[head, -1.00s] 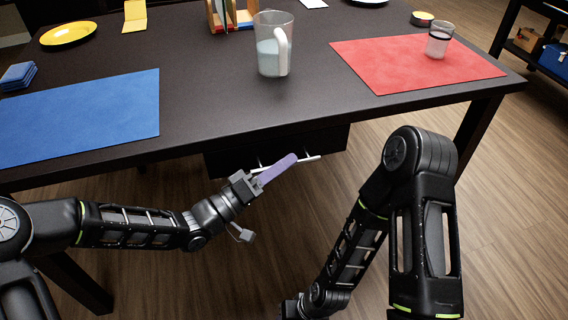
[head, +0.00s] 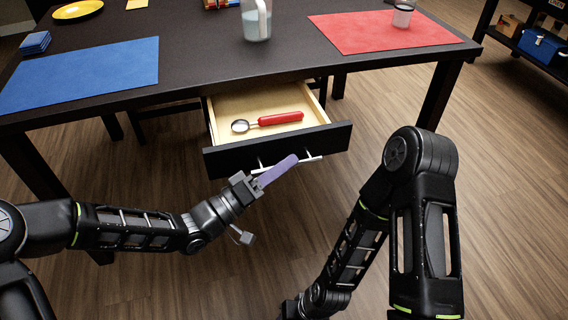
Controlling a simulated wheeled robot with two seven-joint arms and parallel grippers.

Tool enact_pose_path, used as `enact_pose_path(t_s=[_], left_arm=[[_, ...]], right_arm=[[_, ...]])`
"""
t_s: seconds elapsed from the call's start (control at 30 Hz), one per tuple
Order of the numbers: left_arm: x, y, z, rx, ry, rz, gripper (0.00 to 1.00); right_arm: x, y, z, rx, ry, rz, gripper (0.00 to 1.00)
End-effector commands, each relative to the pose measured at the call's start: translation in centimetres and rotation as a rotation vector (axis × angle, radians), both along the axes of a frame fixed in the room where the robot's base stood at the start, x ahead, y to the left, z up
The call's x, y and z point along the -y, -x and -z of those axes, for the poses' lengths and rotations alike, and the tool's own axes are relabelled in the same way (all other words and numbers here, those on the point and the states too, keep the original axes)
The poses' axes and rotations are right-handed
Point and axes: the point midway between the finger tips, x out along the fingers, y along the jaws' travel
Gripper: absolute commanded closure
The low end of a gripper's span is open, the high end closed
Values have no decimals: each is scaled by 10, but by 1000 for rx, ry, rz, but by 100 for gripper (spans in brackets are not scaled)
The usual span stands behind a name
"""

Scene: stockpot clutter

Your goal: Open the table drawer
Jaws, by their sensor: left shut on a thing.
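The table drawer (head: 222,160) is pulled out from under the dark table's front edge, and its pale wooden inside shows. Its black front has a silver bar handle (head: 312,159). My left gripper (head: 276,171), with a lavender finger, is shut on the handle in front of the drawer; the finger hides part of the bar. My right forearm shows at the lower right, but its gripper is not in view.
On the table (head: 215,62) are a blue mat (head: 85,75), a red mat (head: 380,34), a pitcher (head: 256,22) and a glass (head: 402,16). The floor before the drawer is clear.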

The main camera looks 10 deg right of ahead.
Motion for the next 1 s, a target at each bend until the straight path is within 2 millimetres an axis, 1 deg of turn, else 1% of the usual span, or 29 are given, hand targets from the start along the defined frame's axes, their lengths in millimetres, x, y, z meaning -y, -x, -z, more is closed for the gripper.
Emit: enact_pose_path(t_s=[0.4, 0.43, 0.67, 0.7, 1.0], left_arm=[[2, 2, 0, 2, -3, 6, 100], [2, 2, 0, 2, -3, 6, 88], [2, 1, -1, 3, 0, 4, 69], [1, 1, -1, 3, 0, 4, 67], [-2, 1, -1, 2, 1, 2, 67]], right_arm=[[0, -1, 0, 1, 0, 0, 59], [0, -1, 0, 1, 0, 0, 59], [0, 0, 0, 1, 0, 0, 59], [0, 0, 0, 1, 0, 0, 59], [0, 0, -1, 0, 0, 0, 59]])
